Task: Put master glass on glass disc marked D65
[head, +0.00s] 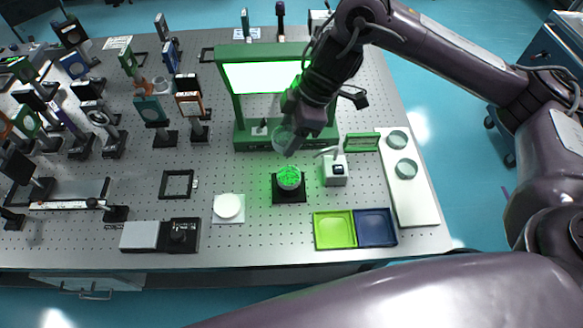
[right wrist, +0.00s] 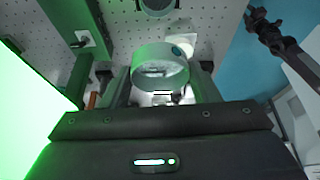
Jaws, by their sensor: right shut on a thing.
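My right gripper (head: 300,118) is shut on a clear glass disc, seemingly the master glass (head: 285,140), in front of the lit green frame. In the right wrist view the disc (right wrist: 160,68) sits between the two fingers, with a teal mark on its rim. Below it in the head view, a green-lit glass disc (head: 289,177) rests on a black square base (head: 290,195); the held disc is apart from it. Two more glass discs (head: 397,139) and (head: 406,168) lie on a white board at the right. No D65 marking is legible. My left gripper is not in view.
The green frame (head: 238,110) with a bright panel stands behind the gripper. A small white device (head: 335,171) stands right of the black base. Green (head: 334,230) and blue (head: 375,227) trays lie in front. A white round pad (head: 228,206) lies left; optics mounts crowd the far left.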

